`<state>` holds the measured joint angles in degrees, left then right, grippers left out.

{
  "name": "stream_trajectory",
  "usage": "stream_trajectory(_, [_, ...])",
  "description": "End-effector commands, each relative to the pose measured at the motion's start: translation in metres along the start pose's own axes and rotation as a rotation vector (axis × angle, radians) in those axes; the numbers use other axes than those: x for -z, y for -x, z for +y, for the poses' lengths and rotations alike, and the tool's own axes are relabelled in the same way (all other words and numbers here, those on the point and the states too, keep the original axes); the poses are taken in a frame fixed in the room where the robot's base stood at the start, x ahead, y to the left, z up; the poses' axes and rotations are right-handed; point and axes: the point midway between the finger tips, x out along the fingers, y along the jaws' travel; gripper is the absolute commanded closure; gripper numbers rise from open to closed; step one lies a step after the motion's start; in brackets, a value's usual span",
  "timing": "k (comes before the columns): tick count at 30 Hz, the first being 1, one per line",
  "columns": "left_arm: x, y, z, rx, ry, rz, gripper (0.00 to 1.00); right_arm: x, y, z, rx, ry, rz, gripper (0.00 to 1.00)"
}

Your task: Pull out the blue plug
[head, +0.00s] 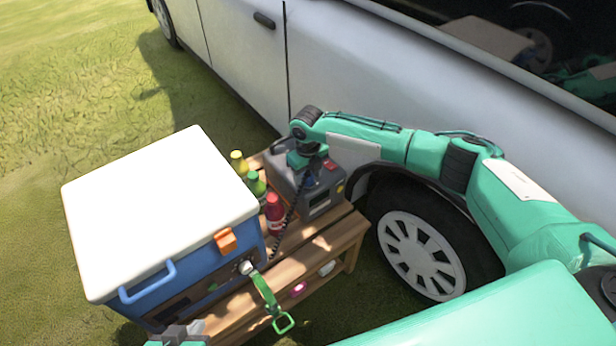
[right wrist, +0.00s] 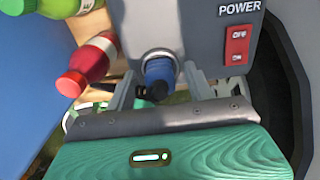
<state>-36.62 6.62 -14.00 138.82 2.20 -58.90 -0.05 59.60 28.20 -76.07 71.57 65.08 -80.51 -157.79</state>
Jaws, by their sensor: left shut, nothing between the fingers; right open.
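The blue plug (right wrist: 158,72) sits in a round socket on the front of the grey power box (right wrist: 205,45). A black part shows at the plug's lower end. My right gripper (right wrist: 159,76) is open, with one finger on each side of the plug; I cannot tell whether either finger touches it. In the head view my right gripper (head: 308,160) is at the grey box (head: 325,198) and hides part of its front. My left gripper (head: 182,330) is at the bottom edge, shut and empty, below the cooler and mostly cut off.
A blue cooler (head: 140,290) with a white lid stands at left on a wooden bench (head: 335,235). Red (head: 275,212), green and yellow bottles stand between cooler and box. A red power switch (right wrist: 237,45) is right of the plug. A white vehicle (head: 375,75) stands close behind.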

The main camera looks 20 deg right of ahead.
Motion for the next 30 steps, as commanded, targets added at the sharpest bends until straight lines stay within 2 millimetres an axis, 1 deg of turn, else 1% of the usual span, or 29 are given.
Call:
stream_trajectory(27, [0.0036,0.0038,0.0006,0.0,0.0,0.0,1.0,0.0004,-0.0009,-0.0003,0.0,0.0,0.001,0.46])
stream_trajectory(28, [0.0036,0.0038,0.0006,0.0,0.0,0.0,1.0,0.0004,-0.0009,-0.0002,0.0,0.0,0.001,0.48])
stream_trajectory(29, [0.0036,0.0038,0.0006,0.0,0.0,0.0,1.0,0.0004,-0.0009,-0.0003,0.0,0.0,0.001,0.54])
stream_trajectory(30, [0.0036,0.0038,0.0006,0.0,0.0,0.0,1.0,0.0004,-0.0008,-0.0003,0.0,0.0,0.001,0.62])
